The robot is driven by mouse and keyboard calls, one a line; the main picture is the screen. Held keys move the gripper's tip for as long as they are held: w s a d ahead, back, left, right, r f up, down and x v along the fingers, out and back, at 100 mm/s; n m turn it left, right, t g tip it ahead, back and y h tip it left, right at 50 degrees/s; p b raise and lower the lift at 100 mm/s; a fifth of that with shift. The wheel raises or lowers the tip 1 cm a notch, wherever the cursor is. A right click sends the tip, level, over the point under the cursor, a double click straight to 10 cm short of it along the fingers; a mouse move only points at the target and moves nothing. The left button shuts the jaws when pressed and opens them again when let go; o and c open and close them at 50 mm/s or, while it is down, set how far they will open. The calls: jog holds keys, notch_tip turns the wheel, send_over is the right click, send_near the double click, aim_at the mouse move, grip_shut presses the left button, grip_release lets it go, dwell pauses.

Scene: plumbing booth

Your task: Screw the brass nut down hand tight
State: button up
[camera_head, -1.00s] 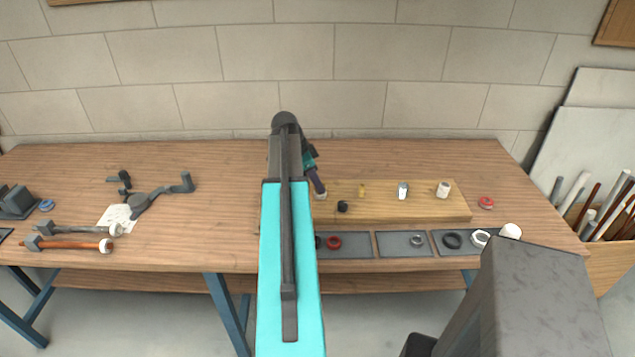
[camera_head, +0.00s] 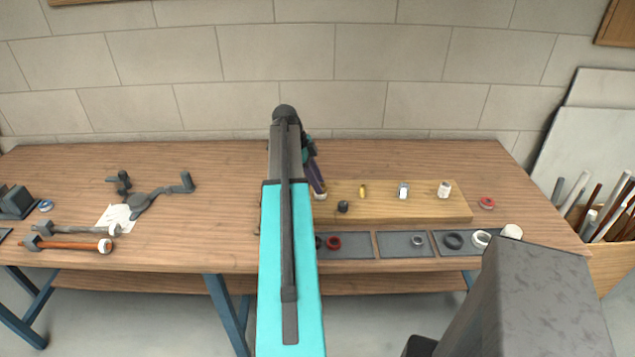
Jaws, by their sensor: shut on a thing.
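My gripper (camera_head: 319,190) points down at the left end of the wooden board (camera_head: 430,212), partly behind my own arm. It is shut on a small pale part (camera_head: 320,197) at the board's surface. That part is mostly hidden by the fingers and too small to tell clearly as the brass nut. A small yellow, brass-coloured piece (camera_head: 363,191) stands on the board to the right of the gripper, apart from it.
On the board are a black piece (camera_head: 343,206), a white-and-blue fitting (camera_head: 403,190) and a white fitting (camera_head: 444,189). Grey trays (camera_head: 390,246) with rings lie in front. A red ring (camera_head: 487,202) lies to the right. Tools lie at left; the table behind the board is clear.

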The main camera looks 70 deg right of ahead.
jog(key=shift+m+y, duration=0.3)
jog(key=shift+m, duration=0.2)
jog(key=shift+d, duration=0.1)
jog(key=shift+d+f+m+y, duration=0.15)
jog(key=shift+m+y, duration=0.25)
jog(key=shift+m, duration=0.6)
jog(key=shift+d+m+y+b, duration=0.15)
jog(key=shift+m+y+b, duration=0.5)
jog(key=shift+m, duration=1.35)
jog(key=o, duration=2)
jog(key=shift+c, duration=0.2)
jog(key=shift+s, duration=0.1)
